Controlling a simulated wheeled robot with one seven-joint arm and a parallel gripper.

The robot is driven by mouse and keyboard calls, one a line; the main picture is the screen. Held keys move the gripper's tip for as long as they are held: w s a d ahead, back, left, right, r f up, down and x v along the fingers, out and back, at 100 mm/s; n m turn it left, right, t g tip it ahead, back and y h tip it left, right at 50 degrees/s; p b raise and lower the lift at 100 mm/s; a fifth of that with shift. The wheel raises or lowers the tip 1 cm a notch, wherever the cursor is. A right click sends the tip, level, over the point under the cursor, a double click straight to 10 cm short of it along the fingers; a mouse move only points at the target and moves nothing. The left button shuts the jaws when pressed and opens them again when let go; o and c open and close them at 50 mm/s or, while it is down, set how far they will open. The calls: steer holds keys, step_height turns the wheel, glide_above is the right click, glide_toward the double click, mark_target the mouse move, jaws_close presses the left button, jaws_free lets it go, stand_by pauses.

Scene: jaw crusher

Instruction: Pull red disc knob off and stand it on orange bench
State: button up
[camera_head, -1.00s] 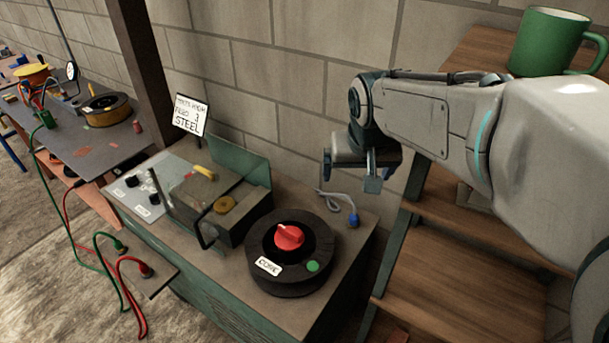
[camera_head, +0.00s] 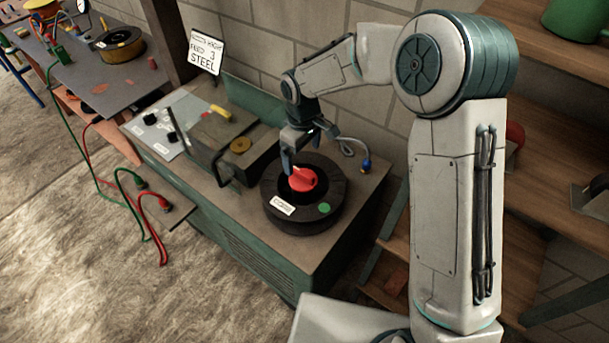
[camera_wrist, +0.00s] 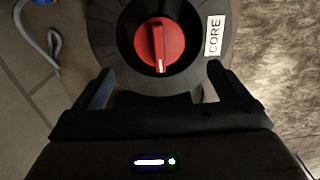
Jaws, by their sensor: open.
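The red disc knob (camera_head: 302,179) sits in the middle of a round black housing (camera_head: 283,220) with a white CORE label. In the wrist view the red knob (camera_wrist: 174,42) has a raised grip bar with a white mark. My gripper (camera_head: 308,150) is open and empty just above and behind the knob. In the wrist view my gripper's fingers (camera_wrist: 160,73) are spread wide, with the knob beyond the tips and between their lines; I see no contact. A bench with a grey top (camera_head: 85,85) and orange-red sides stands at the upper left, probably the orange bench.
The housing stands on a green cabinet (camera_head: 235,215) beside a machine with a green lid and a STEEL sign (camera_head: 205,50). A cable with a blue end (camera_head: 366,165) lies behind. The bench holds a yellow-black spool (camera_head: 119,44). Wooden shelves (camera_head: 545,120) are right.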

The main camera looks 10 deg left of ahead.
mark_target(303, 172)
step_height(303, 172, down, 9)
steer(key=b, duration=0.6)
steer(key=shift+b, duration=0.3)
stand_by(1.3)
steer(key=c, duration=1.3)
steer(key=shift+r, duration=0.1)
steer(key=shift+r, duration=0.1)
steer(key=shift+r+p, duration=1.95)
steer(key=shift+r, duration=0.95)
